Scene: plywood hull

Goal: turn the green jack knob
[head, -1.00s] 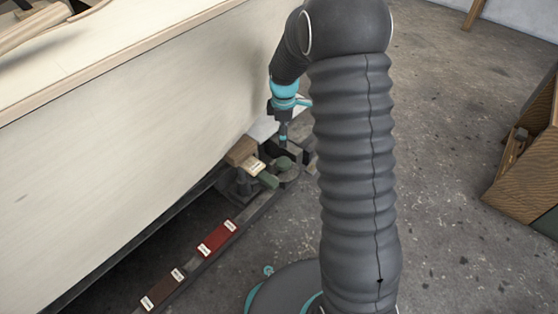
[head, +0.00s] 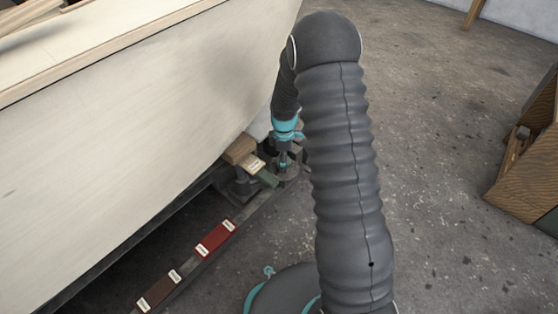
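The jack (head: 243,187) stands under the hull, with a wooden block on top and a small pale label. A dull green part (head: 268,180) of it sticks out to the right. The round green knob seen earlier just right of that part is now mostly hidden by my gripper. My gripper (head: 284,166) points down at the knob's place, below the teal wrist ring. It is small and dark here, so I cannot make out its fingers or whether it touches the knob.
The pale plywood hull (head: 130,120) rises close to the left of my arm. Open concrete floor (head: 440,150) is to the right, with a wooden crate (head: 525,165) at the edge.

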